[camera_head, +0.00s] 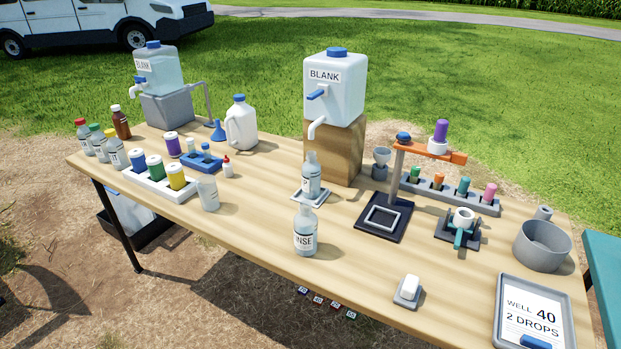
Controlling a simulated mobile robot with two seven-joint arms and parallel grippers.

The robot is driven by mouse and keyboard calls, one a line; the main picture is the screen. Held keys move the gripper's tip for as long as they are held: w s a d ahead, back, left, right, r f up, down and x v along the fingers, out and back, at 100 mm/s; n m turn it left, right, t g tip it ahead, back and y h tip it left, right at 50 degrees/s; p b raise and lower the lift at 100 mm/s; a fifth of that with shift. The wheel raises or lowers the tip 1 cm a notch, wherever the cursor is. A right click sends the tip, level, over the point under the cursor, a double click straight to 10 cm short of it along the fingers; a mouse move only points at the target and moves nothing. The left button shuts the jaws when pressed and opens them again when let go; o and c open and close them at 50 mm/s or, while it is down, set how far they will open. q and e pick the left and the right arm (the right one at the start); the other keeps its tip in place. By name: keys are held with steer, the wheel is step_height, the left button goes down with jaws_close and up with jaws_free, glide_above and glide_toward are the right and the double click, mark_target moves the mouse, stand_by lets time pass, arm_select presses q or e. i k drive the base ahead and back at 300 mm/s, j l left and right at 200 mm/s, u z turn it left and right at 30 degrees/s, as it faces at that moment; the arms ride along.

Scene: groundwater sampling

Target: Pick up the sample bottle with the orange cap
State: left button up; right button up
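Several grey sample bottles stand in a row at the left end of the table. One has a red cap (83,136), one has a green cap (98,141), and the nearest (116,153) has a small cap that looks orange, though its colour is hard to tell at this size. All are upright on the table with nothing touching them from my side. Neither of my grippers is in view.
A rinse bottle (305,231) stands mid-table. Blank jugs (345,95) stand behind. The table's front middle is mostly clear.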

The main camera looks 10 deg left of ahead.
mark_target(312, 169)
steer(key=i+j, duration=0.1)
steer(key=j, duration=0.35)
steer(key=i+j, duration=0.15)
steer(key=j, duration=0.3)
steer(key=i+j, duration=0.1)
steer(key=j, duration=0.4)
steer(key=i+j, duration=0.15)
steer(key=j, duration=0.3)
steer(key=j+z, duration=0.1)
steer(key=z, duration=0.4)
steer(key=j+z, duration=0.15)
steer(key=z, duration=0.35)
